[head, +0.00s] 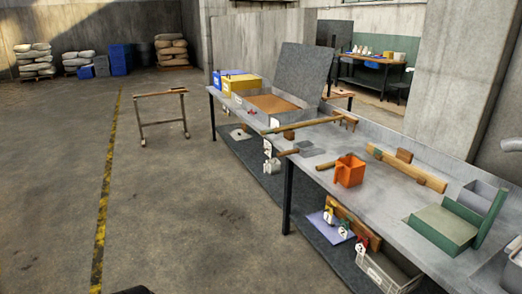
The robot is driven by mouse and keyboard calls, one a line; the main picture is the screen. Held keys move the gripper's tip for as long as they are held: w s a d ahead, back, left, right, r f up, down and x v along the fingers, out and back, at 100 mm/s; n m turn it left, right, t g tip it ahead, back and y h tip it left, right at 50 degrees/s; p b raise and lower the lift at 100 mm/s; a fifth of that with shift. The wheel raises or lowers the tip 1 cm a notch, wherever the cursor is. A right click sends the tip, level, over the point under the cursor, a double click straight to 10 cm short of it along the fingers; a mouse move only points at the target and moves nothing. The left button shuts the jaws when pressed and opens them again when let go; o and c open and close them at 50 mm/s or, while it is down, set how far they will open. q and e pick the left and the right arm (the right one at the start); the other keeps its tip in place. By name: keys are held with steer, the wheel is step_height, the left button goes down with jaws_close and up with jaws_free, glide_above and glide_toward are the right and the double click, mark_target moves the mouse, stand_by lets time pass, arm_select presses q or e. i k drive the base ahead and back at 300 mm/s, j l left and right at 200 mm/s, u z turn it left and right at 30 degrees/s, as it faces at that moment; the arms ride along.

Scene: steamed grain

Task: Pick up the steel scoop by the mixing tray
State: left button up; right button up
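A shallow tray of brown grain (280,104), likely the mixing tray, sits on the long grey bench, with a dark panel (302,70) standing upright behind it. I cannot pick out the steel scoop with certainty. A flat grey piece (313,148) lies on the bench nearer me, beside a short wooden handle (289,152) at the front edge; I cannot tell whether they are one tool. A long wooden-handled rake (310,122) lies across the bench in front of the tray. Neither of my grippers is in view.
A wooden stand (160,108) is on the floor. The floor left of the bench is mostly clear.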

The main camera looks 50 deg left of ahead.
mark_target(305, 148)
steer(key=u, duration=1.3)
steer(key=z, duration=1.7)
steer(key=u, duration=1.95)
steer(key=i+l+u, duration=0.15)
steer(key=i, duration=0.25)
steer(key=i+l+u, duration=0.2)
steer(key=i, duration=0.2)
steer(key=i+l+u, duration=0.15)
steer(key=i, duration=0.25)
